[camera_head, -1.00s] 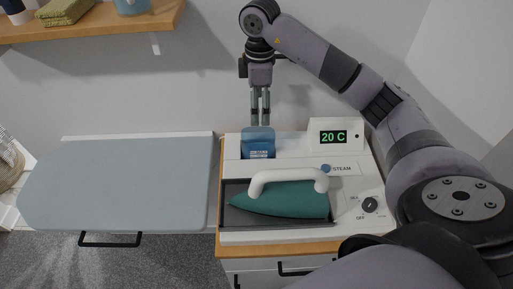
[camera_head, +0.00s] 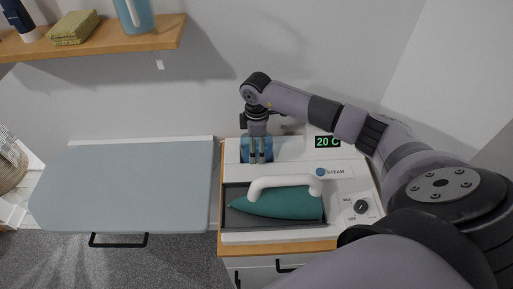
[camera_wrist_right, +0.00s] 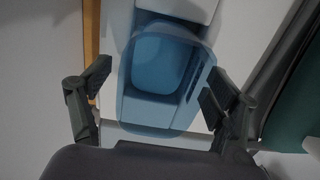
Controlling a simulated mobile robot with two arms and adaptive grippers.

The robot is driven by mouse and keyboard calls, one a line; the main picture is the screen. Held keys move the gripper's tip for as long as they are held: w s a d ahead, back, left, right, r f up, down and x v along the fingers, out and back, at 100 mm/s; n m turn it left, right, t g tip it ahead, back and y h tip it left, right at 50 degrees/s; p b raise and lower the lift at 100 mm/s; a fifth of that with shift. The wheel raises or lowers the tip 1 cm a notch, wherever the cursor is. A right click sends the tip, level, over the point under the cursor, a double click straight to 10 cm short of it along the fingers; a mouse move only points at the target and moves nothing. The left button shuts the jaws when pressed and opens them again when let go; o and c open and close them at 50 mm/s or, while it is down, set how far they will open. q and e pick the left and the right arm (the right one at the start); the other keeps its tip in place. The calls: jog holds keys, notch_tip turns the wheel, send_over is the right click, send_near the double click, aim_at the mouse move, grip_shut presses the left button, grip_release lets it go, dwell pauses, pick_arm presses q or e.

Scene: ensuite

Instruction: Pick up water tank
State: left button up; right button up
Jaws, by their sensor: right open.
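The water tank (camera_head: 246,152) is a translucent blue container in the back left part of the white steam station (camera_head: 290,232). My right gripper (camera_head: 260,160) points down over the tank and hides part of it in the head view. In the right wrist view the tank (camera_wrist_right: 160,70) lies between the two spread fingers of the right gripper (camera_wrist_right: 155,88). The fingers are open, one on each side of it; I cannot tell whether the right-hand finger touches it. My left gripper is not in view.
A green iron (camera_head: 280,205) with a white handle rests in the station's tray, in front of the tank. A grey ironing board (camera_head: 130,185) extends to the left. A wooden shelf (camera_head: 110,45) with a blue jug (camera_head: 135,15) and folded towels (camera_head: 75,27) is on the wall.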

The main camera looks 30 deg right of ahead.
jog(key=shift+c, duration=0.2)
jog(key=c, duration=1.4)
